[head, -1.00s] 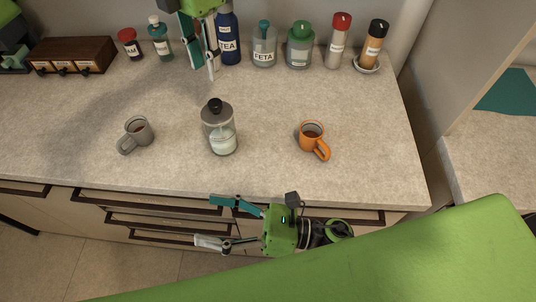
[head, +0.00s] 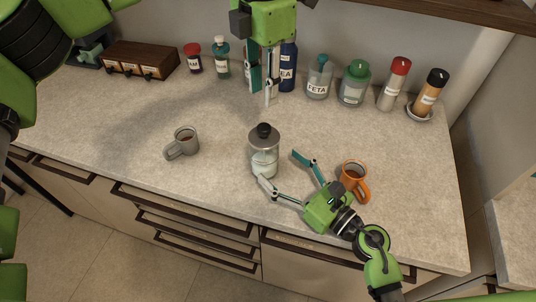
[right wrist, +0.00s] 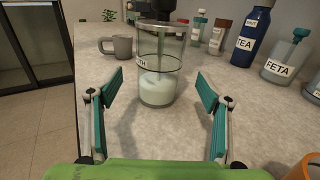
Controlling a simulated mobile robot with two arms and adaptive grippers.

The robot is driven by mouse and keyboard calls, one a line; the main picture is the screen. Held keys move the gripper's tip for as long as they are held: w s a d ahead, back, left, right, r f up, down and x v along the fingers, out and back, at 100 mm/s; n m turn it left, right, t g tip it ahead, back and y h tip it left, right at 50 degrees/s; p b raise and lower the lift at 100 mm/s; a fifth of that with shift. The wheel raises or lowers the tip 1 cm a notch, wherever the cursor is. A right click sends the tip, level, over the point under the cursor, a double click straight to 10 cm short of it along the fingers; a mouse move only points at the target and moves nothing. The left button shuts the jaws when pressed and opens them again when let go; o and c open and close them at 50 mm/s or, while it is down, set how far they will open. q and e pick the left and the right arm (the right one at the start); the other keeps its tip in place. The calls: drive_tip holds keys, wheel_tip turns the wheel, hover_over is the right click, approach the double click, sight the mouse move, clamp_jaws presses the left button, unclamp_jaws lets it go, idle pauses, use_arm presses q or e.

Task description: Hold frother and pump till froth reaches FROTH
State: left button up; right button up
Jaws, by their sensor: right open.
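The frother (head: 264,158) is a clear glass jar with a grey lid and black knob, upright on the counter. White liquid fills its lower part. In the right wrist view the frother (right wrist: 158,60) stands ahead, between and beyond the fingertips; the liquid's surface is below a dark line with a label ending in "TH". My right gripper (head: 280,171) is open and empty, its fingers low on the frother's near right side. It also shows in the right wrist view (right wrist: 159,78). My left gripper (head: 262,98) points down, empty, above the counter behind the frother, fingertips apart.
A grey mug (head: 183,143) stands left of the frother. An orange mug (head: 353,178) stands close to my right gripper. Several jars and bottles, including a blue TEA bottle (head: 288,72), and a wooden drawer box (head: 140,60) line the wall.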

sight(266, 154)
drive_tip(key=x, duration=0.6)
drive_tip(key=shift+w+a, duration=0.15)
drive_tip(key=shift+a, duration=0.05)
drive_tip(key=c, duration=1.6)
